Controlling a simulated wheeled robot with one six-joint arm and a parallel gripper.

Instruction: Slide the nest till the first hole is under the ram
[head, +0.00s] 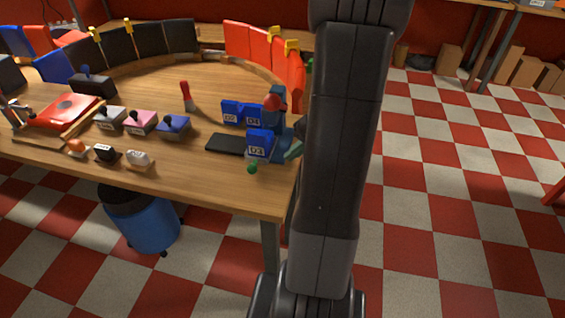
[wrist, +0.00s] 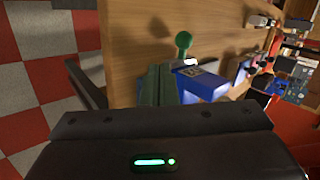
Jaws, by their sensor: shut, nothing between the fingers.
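A small blue press-like stand with a red ball (head: 272,103) on top is near the table's right end, partly behind my arm. A dark flat bar (head: 226,144) lies to its left; I cannot tell whether it is the nest or its track. A green knob (head: 252,168) is at the front; it also shows upright in the wrist view (wrist: 183,40). The holes and the ram's tip are not clear. My gripper (wrist: 157,72) is shut and empty, its greenish fingers beside a blue block (wrist: 205,87).
A red upright piece (head: 186,95) and several small blocks (head: 140,121) are further left. The table's front edge (head: 200,193) is near. The checkered floor to the right is open.

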